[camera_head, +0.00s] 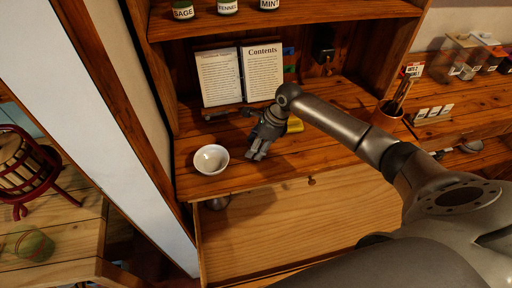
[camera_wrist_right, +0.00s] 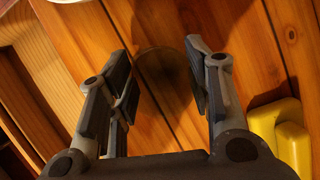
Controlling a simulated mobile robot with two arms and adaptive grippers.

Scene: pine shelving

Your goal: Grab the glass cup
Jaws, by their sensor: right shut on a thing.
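The glass cup (camera_wrist_right: 163,75) shows in the right wrist view as a dark, see-through round shape between the two fingers. My right gripper (camera_head: 257,150) points down over the wooden shelf board, right of a white bowl. The right wrist view shows its fingers (camera_wrist_right: 155,85) on either side of the cup, shut on it. In the head view I cannot make out the cup; the gripper covers that spot. My left gripper is not in view.
The white bowl (camera_head: 211,159) stands close left of the gripper. A yellow object (camera_wrist_right: 280,135) lies right of it. An open book (camera_head: 240,76) stands behind. A cup with sticks (camera_head: 388,112) is farther right. Jars (camera_head: 227,6) sit on the upper shelf.

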